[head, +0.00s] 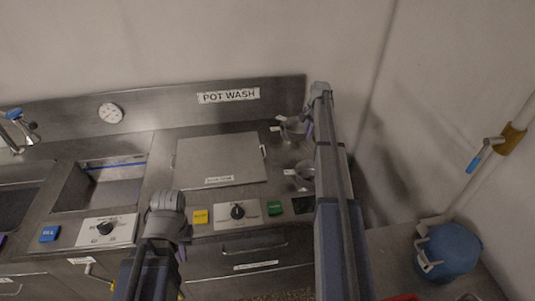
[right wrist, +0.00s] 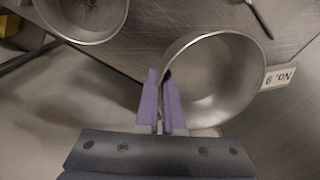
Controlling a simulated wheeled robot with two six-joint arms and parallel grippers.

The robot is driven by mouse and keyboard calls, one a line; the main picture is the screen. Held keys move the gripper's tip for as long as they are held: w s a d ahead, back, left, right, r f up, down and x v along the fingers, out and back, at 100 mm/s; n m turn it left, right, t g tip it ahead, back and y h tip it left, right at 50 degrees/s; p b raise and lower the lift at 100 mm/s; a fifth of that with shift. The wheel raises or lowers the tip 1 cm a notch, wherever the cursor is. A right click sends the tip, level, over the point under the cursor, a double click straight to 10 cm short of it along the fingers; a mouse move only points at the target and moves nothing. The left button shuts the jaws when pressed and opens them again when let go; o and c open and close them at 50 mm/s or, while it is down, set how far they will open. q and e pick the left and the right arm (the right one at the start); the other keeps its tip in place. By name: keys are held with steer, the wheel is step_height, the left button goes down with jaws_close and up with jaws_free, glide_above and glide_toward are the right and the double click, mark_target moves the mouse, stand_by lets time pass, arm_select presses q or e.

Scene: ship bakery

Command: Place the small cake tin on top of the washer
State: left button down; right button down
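The washer is the steel unit under the POT WASH sign, with a flat square lid (head: 222,160) on top. Two round metal tins with white tags stand to its right: a back tin (head: 291,132) and a front tin (head: 301,182). My right gripper (head: 309,131) is at the back tin. In the right wrist view its purple fingers (right wrist: 161,100) are close together across the wall of a tin (right wrist: 215,75) tagged No. 9. I cannot tell whether this tin is lifted. My left gripper (head: 182,254) is low before the washer front, its fingertips mostly hidden.
Another tin (right wrist: 85,12) is close by in the right wrist view. Buttons and a dial (head: 237,212) line the washer's front edge. A sink basin (head: 100,186) lies to the left. A blue container (head: 450,255) stands at the right. The lid is clear.

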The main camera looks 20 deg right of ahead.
steer(key=b, duration=0.6)
glide_above(304, 157)
steer(key=shift+s+d+f, duration=0.1)
steer(key=shift+f, duration=1.5)
steer(key=shift+s+f, duration=0.1)
steer(key=shift+f, duration=1.45)
step_height(304, 157, down, 4)
steer(key=b, duration=0.4)
steer(key=shift+r, duration=0.15)
steer(key=c, duration=1)
jaws_free()
steer(key=shift+c, duration=0.2)
step_height(304, 157, up, 12)
steer(key=s+p, duration=0.1)
steer(key=p, duration=1.1)
steer(key=shift+s+d, duration=0.25)
steer(key=shift+s, duration=0.1)
